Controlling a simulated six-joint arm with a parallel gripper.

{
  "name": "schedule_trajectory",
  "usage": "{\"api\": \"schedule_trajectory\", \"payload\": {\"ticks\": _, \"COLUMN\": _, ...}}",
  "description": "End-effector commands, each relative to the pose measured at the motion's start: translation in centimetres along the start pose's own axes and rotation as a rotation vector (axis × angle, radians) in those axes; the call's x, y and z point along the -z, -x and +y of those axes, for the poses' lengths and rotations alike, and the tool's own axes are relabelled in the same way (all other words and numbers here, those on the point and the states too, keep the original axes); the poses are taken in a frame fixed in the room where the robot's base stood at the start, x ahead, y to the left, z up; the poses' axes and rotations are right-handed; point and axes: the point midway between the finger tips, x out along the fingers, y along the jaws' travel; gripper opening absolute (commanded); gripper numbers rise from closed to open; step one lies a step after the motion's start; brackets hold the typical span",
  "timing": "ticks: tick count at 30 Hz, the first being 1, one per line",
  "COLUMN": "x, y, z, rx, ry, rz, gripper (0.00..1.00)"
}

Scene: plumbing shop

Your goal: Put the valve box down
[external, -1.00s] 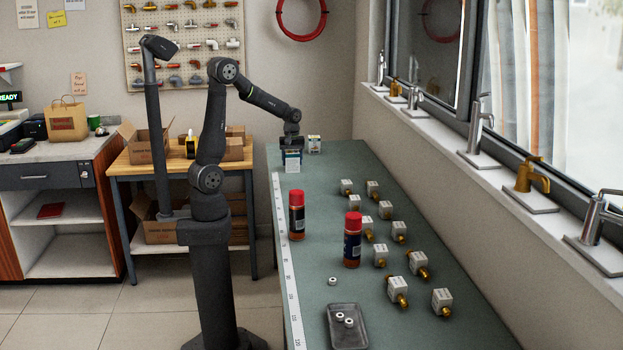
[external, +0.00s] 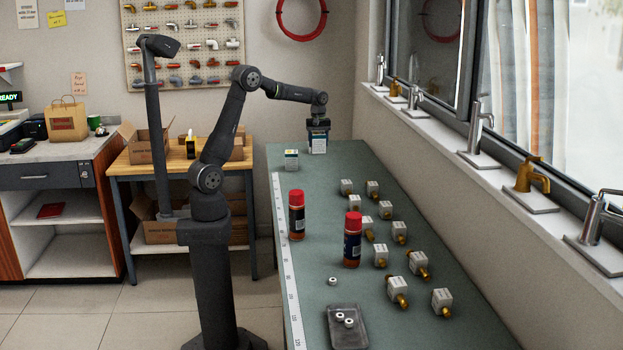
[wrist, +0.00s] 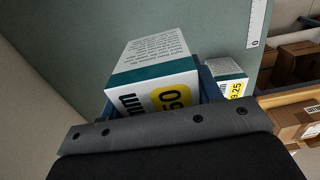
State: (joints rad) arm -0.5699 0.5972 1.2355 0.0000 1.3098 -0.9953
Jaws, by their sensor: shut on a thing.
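A white and teal box (external: 318,146) with a yellow patch is at the far end of the green bench. My gripper (external: 318,125) is shut on it from above. In the wrist view the held box (wrist: 152,75) fills the middle, with small print on one face and large digits on another. Its lower end is close to the bench top; I cannot tell whether it touches. A second similar box (external: 291,160) stands upright on the bench to the left and nearer, apart from my gripper. It also shows in the wrist view (wrist: 230,83), partly hidden.
Two red-capped cans (external: 297,215) (external: 353,240) stand on the bench. Several white valves with brass ends (external: 397,290) lie along the right side. A grey tray (external: 345,312) with rings is at the near end. A ruler strip (external: 284,255) runs along the left edge.

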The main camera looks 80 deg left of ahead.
Motion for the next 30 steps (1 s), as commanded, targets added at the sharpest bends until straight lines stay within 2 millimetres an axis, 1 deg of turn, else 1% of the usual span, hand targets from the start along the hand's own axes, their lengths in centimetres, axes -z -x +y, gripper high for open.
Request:
{"api": "schedule_trajectory", "payload": {"ticks": 1, "x": 1.7, "y": -0.2, "z": 0.9, "rx": -0.001, "ry": 0.005, "rz": 0.001, "gripper": 0.25}}
{"api": "schedule_trajectory", "payload": {"ticks": 6, "x": 6.7, "y": -0.6, "z": 3.3, "rx": 0.0, "ry": 0.007, "rz": 0.0, "gripper": 0.25}}
{"api": "schedule_trajectory", "payload": {"ticks": 9, "x": 9.4, "y": -0.9, "z": 4.2, "rx": 0.0, "ry": 0.008, "rz": 0.0, "gripper": 0.25}}
{"api": "schedule_trajectory", "payload": {"ticks": 12, "x": 11.4, "y": -1.3, "z": 4.8, "rx": 0.0, "ry": 0.007, "rz": 0.0, "gripper": 0.25}}
{"api": "schedule_trajectory", "payload": {"ticks": 15, "x": 12.9, "y": -1.6, "z": 5.2, "rx": -0.001, "ry": 0.008, "rz": 0.001, "gripper": 0.25}}
{"api": "schedule_trajectory", "payload": {"ticks": 20, "x": 14.2, "y": -2.0, "z": 5.3, "rx": 0.0, "ry": 0.007, "rz": 0.0, "gripper": 0.25}}
{"api": "schedule_trajectory", "payload": {"ticks": 23, "x": 15.6, "y": -2.7, "z": 4.9, "rx": 0.0, "ry": 0.01, "rz": 0.0, "gripper": 0.25}}
{"api": "schedule_trajectory", "payload": {"ticks": 30, "x": 20.8, "y": -6.0, "z": 3.4, "rx": 0.0, "ry": 0.011, "rz": 0.0, "gripper": 0.25}}
